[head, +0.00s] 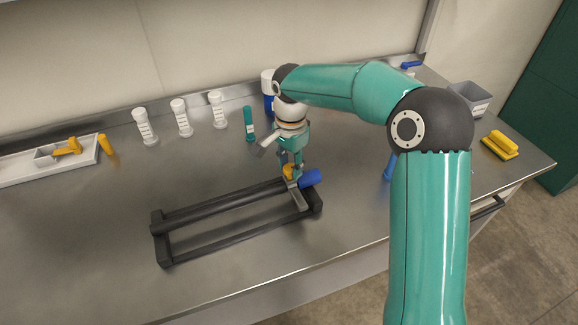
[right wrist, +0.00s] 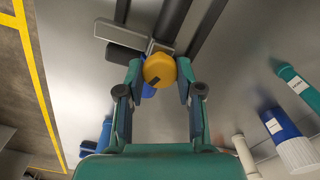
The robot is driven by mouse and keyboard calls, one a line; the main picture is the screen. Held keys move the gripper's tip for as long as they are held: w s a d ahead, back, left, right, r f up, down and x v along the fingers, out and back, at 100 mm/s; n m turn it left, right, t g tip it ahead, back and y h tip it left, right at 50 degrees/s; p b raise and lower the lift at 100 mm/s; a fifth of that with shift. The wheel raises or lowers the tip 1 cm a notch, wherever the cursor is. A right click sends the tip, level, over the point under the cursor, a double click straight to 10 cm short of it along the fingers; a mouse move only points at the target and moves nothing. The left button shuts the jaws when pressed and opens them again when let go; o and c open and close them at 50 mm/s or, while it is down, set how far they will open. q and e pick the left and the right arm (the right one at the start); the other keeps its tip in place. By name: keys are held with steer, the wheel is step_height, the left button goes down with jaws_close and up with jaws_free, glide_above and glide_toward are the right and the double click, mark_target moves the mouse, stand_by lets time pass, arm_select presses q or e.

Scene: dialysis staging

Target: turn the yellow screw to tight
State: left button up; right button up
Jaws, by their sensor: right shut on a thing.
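The yellow screw (head: 288,172) is at the right end of a dark rail frame (head: 215,211) on the steel bench. A grey metal bar (head: 299,198) lies across that end, with a blue cylinder (head: 311,178) beside the screw. My right gripper (head: 291,167) points down and is shut on the screw. In the right wrist view, the fingertips (right wrist: 160,76) press the rounded yellow screw head (right wrist: 159,69) from both sides. A dark mark shows on the head. The screw's shaft is hidden. My left gripper is not in view.
White capped containers (head: 181,118) and a teal tube (head: 249,124) stand behind the frame. A white tray (head: 20,172) with yellow pieces is at left. A grey bin (head: 470,97) and a yellow brush-like item (head: 500,145) are at right. The bench left of the frame is clear.

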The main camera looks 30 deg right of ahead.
mark_target(290, 167)
steer(key=shift+m, duration=0.6)
steer(key=o, duration=1.2)
steer(key=shift+r, duration=0.1)
step_height(290, 167, up, 12)
steer(key=shift+f, duration=0.15)
